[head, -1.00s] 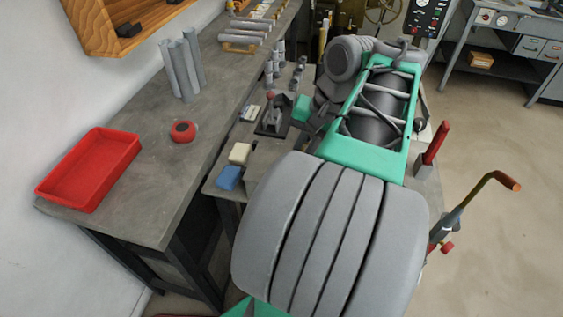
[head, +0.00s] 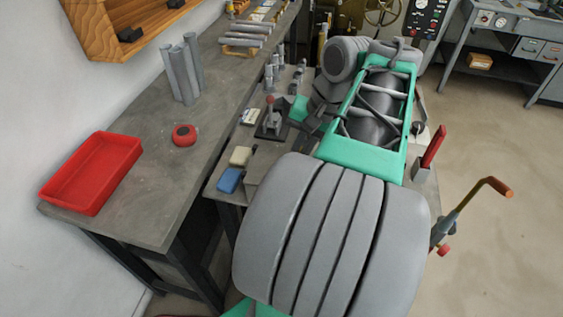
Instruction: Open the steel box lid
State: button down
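My gripper (head: 313,124) is a small dark shape at the end of my arm, above the lower bench. It is beside a toggle clamp with a red-tipped lever (head: 270,112). My arm's grey and green links cover much of the bench, and the fingers are too small to tell whether they are open. I cannot clearly make out a steel box or its lid. A plain grey block-like shape (head: 256,172) shows partly behind my arm, and I cannot tell whether it is the box.
A blue block (head: 229,180) and a cream block (head: 240,156) lie at the lower bench's left edge. A red tray (head: 92,172), a red round object (head: 184,135) and upright grey tubes (head: 181,75) stand on the long bench. A red upright handle (head: 433,147) is right of my arm.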

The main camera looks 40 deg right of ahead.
jog(key=shift+w+a+r+p, duration=0.2)
jog(key=shift+r+p, duration=0.1)
jog(key=shift+r, duration=0.4)
jog(key=shift+f, duration=0.15)
jog(key=shift+w+a+r+p, duration=0.2)
jog(key=shift+w+r+p, duration=0.1)
jog(key=shift+r+p, duration=0.3)
jog(key=shift+w+a+r+p, duration=0.2)
jog(key=shift+w+r+p, duration=0.05)
jog(key=shift+r+p, duration=0.3)
jog(key=shift+w+a, duration=0.1)
jog(key=shift+w, duration=0.05)
jog(key=shift+f, duration=0.1)
